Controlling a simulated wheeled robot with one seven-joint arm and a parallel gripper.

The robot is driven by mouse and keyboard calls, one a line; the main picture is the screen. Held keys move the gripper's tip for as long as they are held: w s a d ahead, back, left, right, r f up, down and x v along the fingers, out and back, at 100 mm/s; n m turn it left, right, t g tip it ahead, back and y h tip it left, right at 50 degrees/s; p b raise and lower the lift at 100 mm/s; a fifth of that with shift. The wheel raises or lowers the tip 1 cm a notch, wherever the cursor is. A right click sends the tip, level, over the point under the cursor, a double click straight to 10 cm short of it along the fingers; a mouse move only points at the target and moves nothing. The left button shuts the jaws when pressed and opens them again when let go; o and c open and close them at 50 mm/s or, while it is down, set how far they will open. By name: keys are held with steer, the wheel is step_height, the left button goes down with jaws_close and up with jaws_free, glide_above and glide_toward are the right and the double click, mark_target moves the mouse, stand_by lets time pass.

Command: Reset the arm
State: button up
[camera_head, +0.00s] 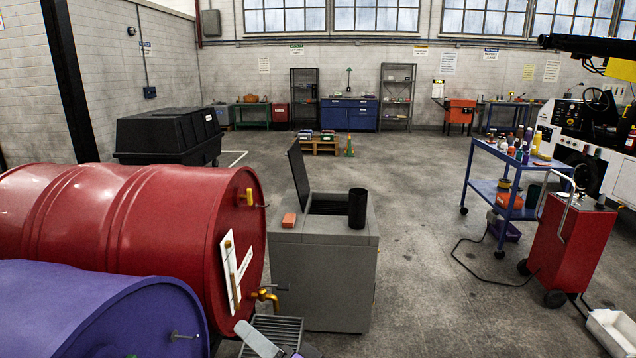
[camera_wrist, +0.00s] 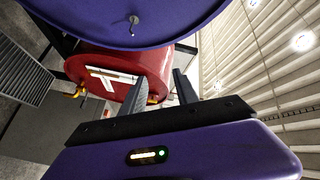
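My gripper (camera_wrist: 161,77) shows in the wrist view with its two dark fingers apart and nothing between them. Its purple body fills the bottom of that view. Beyond the fingers is a red drum (camera_wrist: 120,65) with a white T-shaped mark. A purple drum (camera_wrist: 110,15) fills the top of the view. The gripper appears clear of both drums. In the head view, a grey and purple part shows at the bottom edge, just right of the purple drum; I cannot tell for sure whether it is my gripper.
In the head view, the red drum (camera_head: 110,215) and purple drum (camera_head: 90,310) lie at left. A grey cabinet (camera_head: 325,275) with an open lid carries an orange block (camera_head: 289,220) and black cylinder (camera_head: 358,208). A blue cart (camera_head: 490,190) stands right.

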steer(key=s+d+f+t+h, duration=0.35)
steer(key=s+d, duration=0.25)
steer(key=d, duration=0.4)
steer(key=s+d+f+t+h, duration=0.2)
steer(key=s+d+f+h, duration=0.3)
steer(key=d, duration=0.5)
steer(key=s+d+n+h, duration=0.1)
steer(key=s+d, duration=0.2)
steer(key=s, duration=0.6)
steer(key=s+d+n+g+h, duration=0.1)
steer(key=s+d, duration=0.3)
steer(key=s, duration=0.6)
steer(key=s+d+g+h, duration=0.1)
steer(key=s+d+h, duration=0.2)
steer(key=s, duration=0.6)
steer(key=shift+s+d+f+n, duration=0.2)
steer(key=shift+s+d+n, duration=0.1)
steer(key=shift+s+n, duration=0.1)
steer(key=shift+w+g, duration=0.1)
steer(key=shift+g, duration=0.15)
